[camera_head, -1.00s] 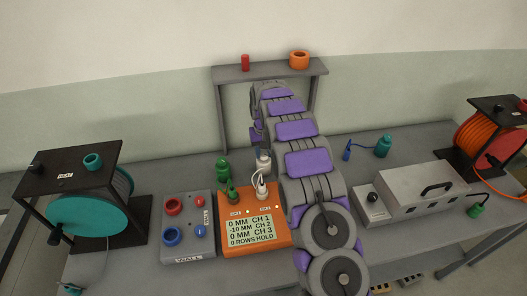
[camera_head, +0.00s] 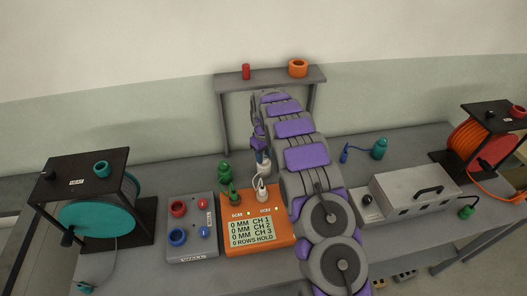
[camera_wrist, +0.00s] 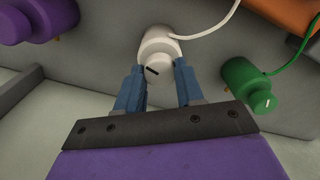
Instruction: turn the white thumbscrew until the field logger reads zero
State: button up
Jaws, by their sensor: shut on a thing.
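The white thumbscrew (camera_wrist: 157,68), with a black line on its end, sits on a white body in the wrist view. My gripper (camera_wrist: 160,75) has its blue fingers on either side of it and is shut on it. In the head view my gripper (camera_head: 261,155) is over the white fitting behind the logger, and my arm hides part of it. The orange field logger (camera_head: 284,232) stands on the bench. Its display (camera_head: 252,233) reads 0 MM on CH 1, CH 2 and CH 3, with 0 ROWS HOLD below.
A green fitting (camera_wrist: 245,85) is to the right in the wrist view and a purple one (camera_wrist: 32,20) to the left. The grey wall box (camera_head: 190,230) is left of the logger. A shelf (camera_head: 270,80) stands behind my arm.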

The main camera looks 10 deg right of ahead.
jog(key=shift+n+p, duration=0.55)
jog(key=shift+n, duration=0.45)
jog(key=shift+w, duration=0.1)
jog(key=o, duration=1)
jog(key=shift+o, duration=0.2)
jog(key=shift+r, duration=0.15)
notch_tip(320, 180, up, 12)
jog(key=p, duration=0.1)
jog(key=shift+f, duration=0.2)
